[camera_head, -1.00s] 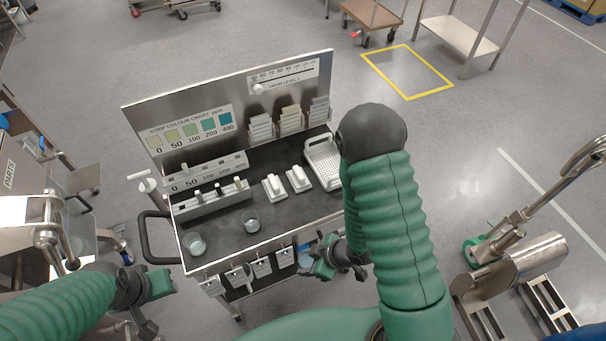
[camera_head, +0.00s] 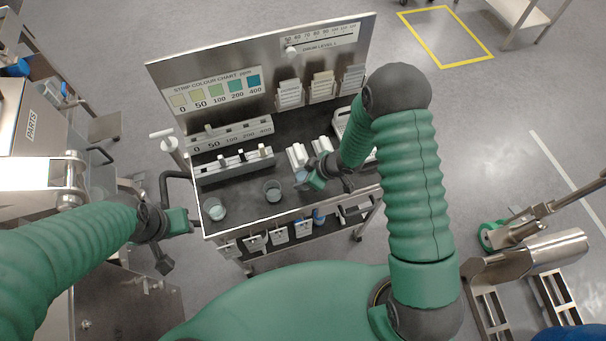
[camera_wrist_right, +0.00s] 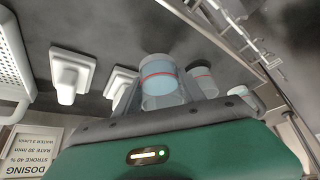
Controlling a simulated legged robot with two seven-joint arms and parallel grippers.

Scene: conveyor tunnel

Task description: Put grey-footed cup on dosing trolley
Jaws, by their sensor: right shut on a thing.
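The dosing trolley (camera_head: 242,202) stands ahead, with a dark top and a steel back panel. My right gripper (camera_head: 304,177) is over its front right part, beside two white blocks. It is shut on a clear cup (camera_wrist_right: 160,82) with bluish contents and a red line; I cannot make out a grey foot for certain. In the head view the held cup (camera_head: 301,176) is mostly hidden by the gripper. I cannot tell whether it touches the top. My left gripper (camera_head: 178,222) is left of the trolley, away from the cups; its fingers are unclear.
Two other clear cups (camera_head: 215,208) and (camera_head: 272,190) stand at the front left of the trolley top. Behind them are strip holders (camera_head: 235,163). White blocks (camera_head: 297,156) and a white rack are at the right.

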